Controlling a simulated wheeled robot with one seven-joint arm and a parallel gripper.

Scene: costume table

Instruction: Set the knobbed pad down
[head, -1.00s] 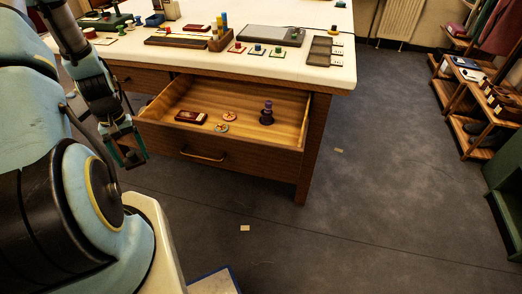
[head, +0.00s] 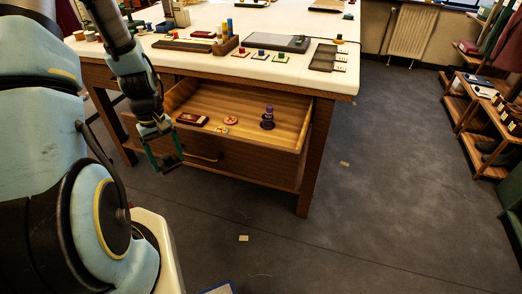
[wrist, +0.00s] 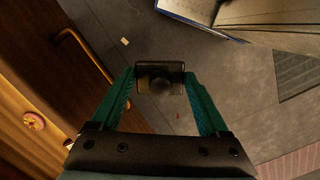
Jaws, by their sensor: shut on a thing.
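My gripper (wrist: 159,74) is shut on a dark pad with a round knob (wrist: 161,84), seen from above between the two green fingers in the wrist view. The pad hangs over the floor, clear of any surface there. In the head view my gripper (head: 169,162) is in front of the left end of the open drawer; the pad is too small and dark to make out there. Three small knobbed pads, red (head: 241,54), blue (head: 260,56) and green (head: 281,58), sit on the white tabletop (head: 220,75).
The open drawer (head: 250,145) holds a dark red box (head: 192,119), a purple-topped figure (head: 267,120) and small round pieces. A grey slab (head: 275,42), a wooden block rack (head: 226,46) and a dark tray (head: 323,58) occupy the tabletop. A shelf (head: 480,125) stands at right.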

